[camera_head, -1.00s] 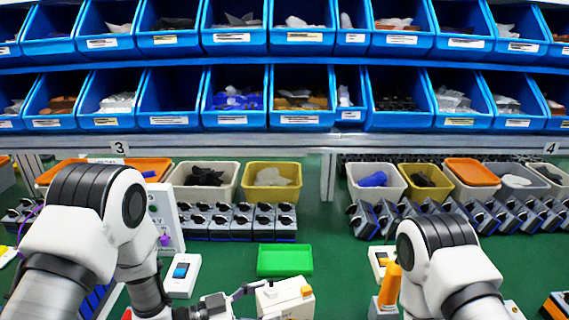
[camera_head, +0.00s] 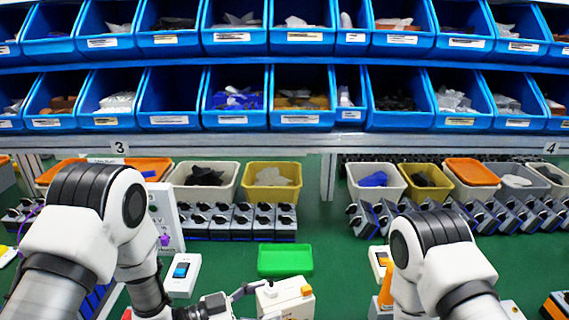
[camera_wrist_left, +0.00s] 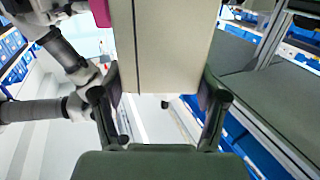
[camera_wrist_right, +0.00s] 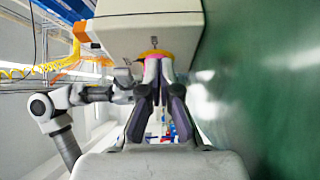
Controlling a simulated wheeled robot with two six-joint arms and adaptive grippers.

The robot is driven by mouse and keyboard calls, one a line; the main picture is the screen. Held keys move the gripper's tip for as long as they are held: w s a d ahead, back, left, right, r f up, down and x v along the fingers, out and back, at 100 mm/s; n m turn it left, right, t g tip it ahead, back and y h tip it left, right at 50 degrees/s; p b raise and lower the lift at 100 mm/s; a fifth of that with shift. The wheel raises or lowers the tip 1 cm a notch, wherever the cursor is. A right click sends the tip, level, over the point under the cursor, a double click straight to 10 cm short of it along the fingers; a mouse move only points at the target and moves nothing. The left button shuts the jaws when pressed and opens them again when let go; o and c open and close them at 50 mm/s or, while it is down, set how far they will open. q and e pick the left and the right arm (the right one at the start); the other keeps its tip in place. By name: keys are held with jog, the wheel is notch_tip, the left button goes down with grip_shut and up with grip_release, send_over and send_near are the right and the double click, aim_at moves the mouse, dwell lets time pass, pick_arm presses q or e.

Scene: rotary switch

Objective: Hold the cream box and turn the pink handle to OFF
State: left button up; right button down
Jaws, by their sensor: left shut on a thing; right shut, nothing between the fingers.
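The cream box (camera_head: 285,299) is at the bottom middle of the head view, with an orange part on top. My left gripper (camera_head: 246,292) is shut on it; in the left wrist view the fingers sit on both sides of the box (camera_wrist_left: 170,50). A pink piece (camera_wrist_left: 100,12) shows at the top left there. In the right wrist view, the box (camera_wrist_right: 150,30) is overhead with a yellow-orange dial (camera_wrist_right: 155,54) on its face. The pink handle (camera_wrist_right: 151,70) shows at the fingertips of my right gripper (camera_wrist_right: 158,78), which is shut. The handle's exact contact and dial lettering are unclear.
A green tray (camera_head: 285,262) lies just behind the box. A white switch with a blue rocker (camera_head: 181,270) lies to the left. Rows of grey switch boxes (camera_head: 240,220) and several bins stand farther back. Green table (camera_head: 225,262) is bare beside the tray.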

jog(key=shift+w+a, duration=0.15)
jog(key=shift+w, duration=0.4)
jog(key=shift+s+a+r, duration=0.1)
jog(key=shift+s+a, duration=0.15)
jog(key=shift+a, duration=0.3)
dwell(0.5)
jog(key=shift+r, duration=0.3)
dwell(0.4)
jog(key=shift+w+d, duration=0.15)
jog(key=shift+d, duration=0.3)
jog(key=shift+s+d, duration=0.35)
jog(key=shift+s, duration=0.6)
jog(key=shift+s+d, duration=0.3)
jog(key=shift+s, duration=0.65)
jog(key=shift+s+d, duration=0.35)
jog(key=shift+s, duration=0.6)
